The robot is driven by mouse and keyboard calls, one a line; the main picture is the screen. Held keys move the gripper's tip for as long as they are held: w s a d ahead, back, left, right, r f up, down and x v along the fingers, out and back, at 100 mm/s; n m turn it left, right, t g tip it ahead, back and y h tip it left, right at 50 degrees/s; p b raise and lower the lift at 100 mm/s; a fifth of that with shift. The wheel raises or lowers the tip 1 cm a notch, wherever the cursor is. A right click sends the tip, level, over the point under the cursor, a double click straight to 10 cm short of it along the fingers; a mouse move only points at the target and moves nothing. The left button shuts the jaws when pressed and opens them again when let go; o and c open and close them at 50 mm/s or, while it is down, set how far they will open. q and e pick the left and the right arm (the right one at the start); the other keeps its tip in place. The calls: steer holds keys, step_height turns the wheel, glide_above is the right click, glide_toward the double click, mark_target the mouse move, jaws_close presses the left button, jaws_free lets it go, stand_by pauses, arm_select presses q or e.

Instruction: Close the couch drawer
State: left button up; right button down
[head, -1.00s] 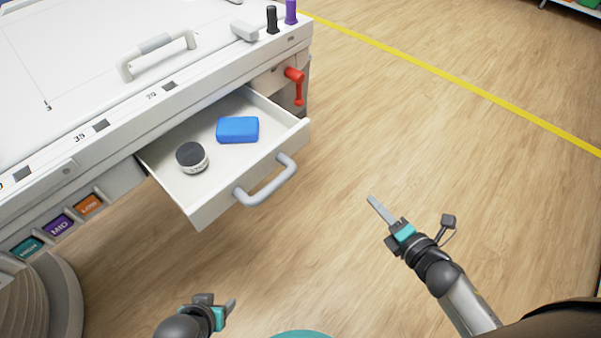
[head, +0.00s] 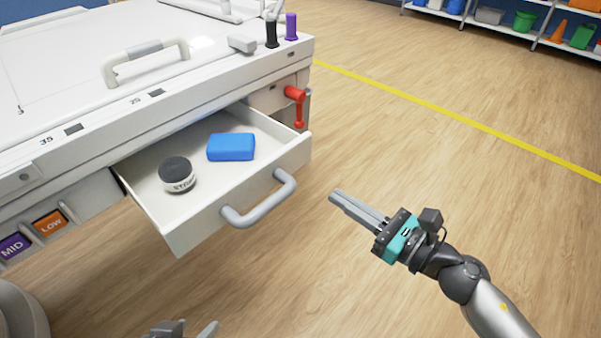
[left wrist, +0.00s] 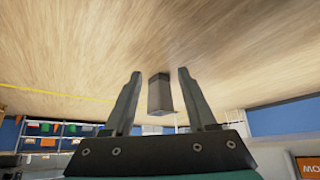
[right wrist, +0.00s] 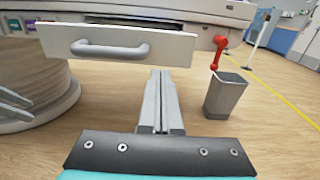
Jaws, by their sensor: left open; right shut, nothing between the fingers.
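The couch drawer (head: 240,200) is pulled out from the white couch (head: 100,135) in the head view. Its front carries a grey bar handle (head: 262,203). Inside lie a blue block (head: 231,147) and a dark-lidded white jar (head: 177,175). My right gripper (head: 335,197) is shut and empty, to the right of the handle and apart from it. The right wrist view shows the drawer front (right wrist: 165,46) and handle (right wrist: 110,50) beyond its fingers. My left gripper (head: 192,330) is at the bottom edge, mostly cut off; the left wrist view shows its fingers (left wrist: 157,95) apart with nothing held.
A red lever (head: 296,105) is on the couch's end beside the drawer. A grey bin (right wrist: 226,95) stands on the floor below it in the right wrist view. Shelves (head: 500,22) stand far off at the back right.

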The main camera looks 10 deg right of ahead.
mark_target(288, 165)
arm_select(q)
steer(key=shift+s+a+r+g+y+p, duration=0.25)
steer(key=shift+s+a+g+y+p, duration=0.15)
steer(key=shift+s+a+g, duration=0.3)
arm_select(e)
steer(key=x, duration=1)
steer(key=shift+w+a, duration=0.15)
steer(key=shift+w, duration=0.1)
arm_select(q)
steer(key=shift+s+a, duration=0.1)
